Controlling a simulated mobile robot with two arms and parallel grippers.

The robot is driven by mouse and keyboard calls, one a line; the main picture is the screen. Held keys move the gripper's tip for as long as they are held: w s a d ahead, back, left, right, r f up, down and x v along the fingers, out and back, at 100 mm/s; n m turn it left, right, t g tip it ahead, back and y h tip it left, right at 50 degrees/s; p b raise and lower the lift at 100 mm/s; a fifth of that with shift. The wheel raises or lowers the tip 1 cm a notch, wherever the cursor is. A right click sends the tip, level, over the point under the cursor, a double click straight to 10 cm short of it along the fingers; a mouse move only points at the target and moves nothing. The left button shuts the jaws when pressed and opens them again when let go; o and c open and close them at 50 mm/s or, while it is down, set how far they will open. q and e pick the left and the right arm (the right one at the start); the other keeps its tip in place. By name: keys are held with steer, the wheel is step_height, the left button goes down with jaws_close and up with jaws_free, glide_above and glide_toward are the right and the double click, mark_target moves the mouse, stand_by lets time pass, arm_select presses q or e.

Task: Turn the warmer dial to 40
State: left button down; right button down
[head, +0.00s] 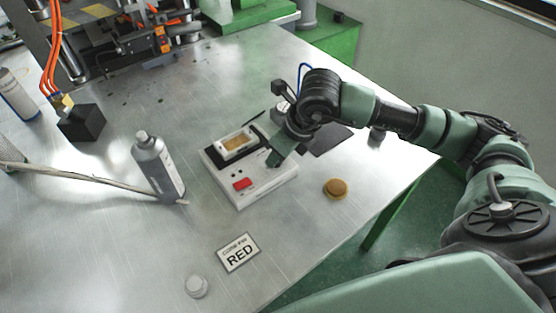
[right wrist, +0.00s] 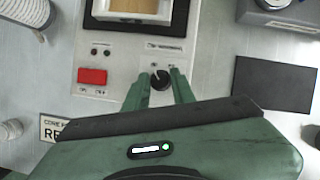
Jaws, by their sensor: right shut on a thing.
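The wax warmer (head: 240,190) is a white box on the metal table, with a red switch (head: 243,184) on its front panel and a pan of tan wax (head: 238,144) in its top. In the right wrist view its black dial (right wrist: 160,80) sits on the panel to the right of the red switch (right wrist: 92,76). My right gripper (right wrist: 160,88) is shut on the dial, one fingertip on each side of it. In the head view the gripper (head: 274,158) covers the dial. The dial's scale marks are too small to read. My left gripper is not in view.
A dark flat pad (right wrist: 272,84) lies right of the warmer.

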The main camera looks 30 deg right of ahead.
steer(key=shift+m+h+b, duration=0.3)
steer(key=shift+m+b, duration=0.3)
steer(key=shift+m, duration=0.2)
steer(key=c, duration=1.2)
jaws_free()
steer(key=v, duration=0.7)
steer(key=shift+s+r+b, duration=0.2)
steer(key=shift+r+b, duration=0.15)
steer(key=shift+b, duration=0.05)
